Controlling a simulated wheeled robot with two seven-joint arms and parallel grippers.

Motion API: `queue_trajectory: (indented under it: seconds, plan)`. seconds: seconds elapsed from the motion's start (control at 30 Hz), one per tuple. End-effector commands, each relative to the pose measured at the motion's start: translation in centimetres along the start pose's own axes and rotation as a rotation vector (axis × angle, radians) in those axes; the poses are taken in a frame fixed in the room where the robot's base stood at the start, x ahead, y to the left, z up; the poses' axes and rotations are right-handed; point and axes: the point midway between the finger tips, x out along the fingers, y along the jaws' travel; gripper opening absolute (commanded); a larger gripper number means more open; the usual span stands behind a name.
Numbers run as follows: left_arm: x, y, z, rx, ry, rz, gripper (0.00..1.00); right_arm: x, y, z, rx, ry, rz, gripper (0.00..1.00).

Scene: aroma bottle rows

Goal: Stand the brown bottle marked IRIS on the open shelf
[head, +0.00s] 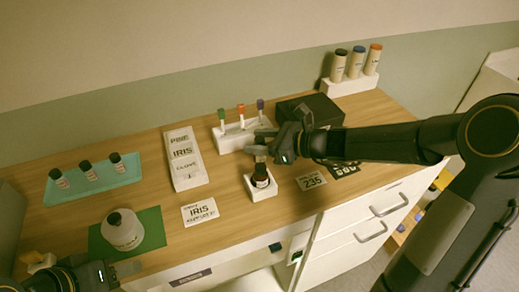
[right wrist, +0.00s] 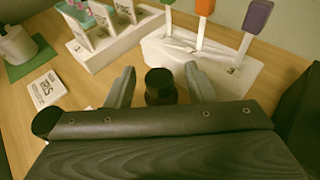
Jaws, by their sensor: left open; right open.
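A small brown bottle (head: 261,177) with a dark cap stands upright in a white holder (head: 262,193) near the front of the wooden counter; its label is too small to read. My right gripper (head: 266,152) is open just above it. In the right wrist view the open fingers of my right gripper (right wrist: 160,88) lie on either side of a dark cap (right wrist: 160,84); contact cannot be told. A white card marked IRIS (head: 200,210) lies left of the holder. An open white recess (head: 240,284) shows below the counter's front edge. My left gripper (head: 112,272) is open and empty at lower left.
A teal tray (head: 98,194) with small brown bottles lies at left, behind a white jar (head: 122,232) on a green mat (head: 152,226). A white block (head: 186,172), a tube rack (head: 236,137) and a black box (head: 310,108) stand behind. Drawers (head: 368,222) are at right.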

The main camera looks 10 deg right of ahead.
Motion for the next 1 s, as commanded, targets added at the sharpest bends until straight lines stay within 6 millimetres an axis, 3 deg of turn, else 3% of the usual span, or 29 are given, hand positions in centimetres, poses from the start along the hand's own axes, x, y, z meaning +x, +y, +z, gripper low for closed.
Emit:
queue_trajectory:
  seconds: [0.2, 0.6, 0.83, 1.0]
  plan:
    - [0.0, 0.0, 0.0, 0.000, 0.000, 0.000, 0.45, 0.1, 0.0, 0.0, -0.001, 0.000, 0.000, 0.49]
    - [0.0, 0.0, 0.0, 0.000, 0.000, 0.000, 0.45, 0.1, 0.0, 0.0, -0.001, 0.000, 0.000, 0.00]
    - [-0.1, 0.0, 0.0, 0.000, 0.000, 0.000, 0.45, 0.0, 0.0, 0.3, -0.002, 0.000, 0.000, 0.00]
    - [-0.5, 0.2, -0.2, 0.000, 0.000, 0.000, 0.45, -0.8, 0.0, 2.6, -0.006, -0.002, -0.002, 0.00]
